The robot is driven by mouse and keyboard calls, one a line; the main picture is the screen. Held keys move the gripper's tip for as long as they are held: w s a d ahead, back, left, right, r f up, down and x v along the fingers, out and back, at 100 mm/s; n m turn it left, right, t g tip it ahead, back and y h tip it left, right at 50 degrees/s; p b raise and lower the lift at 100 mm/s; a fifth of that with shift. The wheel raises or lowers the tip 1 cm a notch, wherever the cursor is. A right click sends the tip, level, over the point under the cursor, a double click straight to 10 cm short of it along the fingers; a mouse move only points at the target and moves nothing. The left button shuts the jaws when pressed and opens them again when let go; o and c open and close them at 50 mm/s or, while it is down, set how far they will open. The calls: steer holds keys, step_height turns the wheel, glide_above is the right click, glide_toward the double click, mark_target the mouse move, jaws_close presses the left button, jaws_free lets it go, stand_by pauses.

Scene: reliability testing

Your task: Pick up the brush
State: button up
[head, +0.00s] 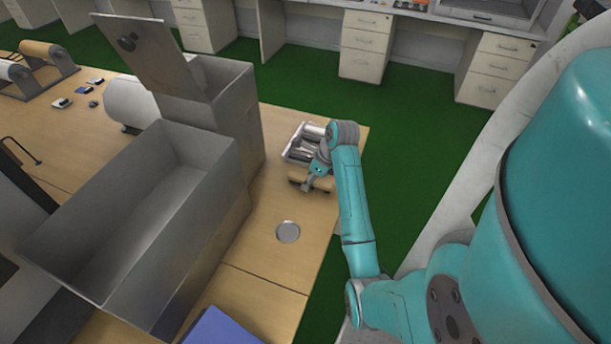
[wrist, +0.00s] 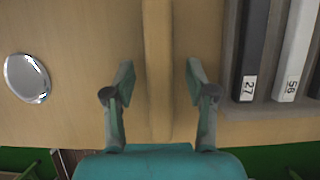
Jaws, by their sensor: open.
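The brush shows in the wrist view as a long tan bar (wrist: 158,28), close in colour to the table. It runs straight up the picture between the fingers of my gripper (wrist: 158,75). The two fingers are apart, one on each side of it, with a visible gap on both sides. In the head view the tan brush (head: 322,183) lies on the table below the tray, and my gripper (head: 308,184) is right at it, partly covering it. Its bristles cannot be made out. I cannot tell how high the fingertips are above the table.
A grey tray (wrist: 228,60) with numbered bars, 27 and 56, lies close right of the fingers in the wrist view. A round metal dish (head: 288,232) lies nearer on the table (head: 262,250). Large grey open bins (head: 75,262) stand left. Bare table surrounds the dish.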

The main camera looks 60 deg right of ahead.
steer(key=shift+w+f, duration=0.15)
steer(key=shift+f, duration=0.25)
jaws_close()
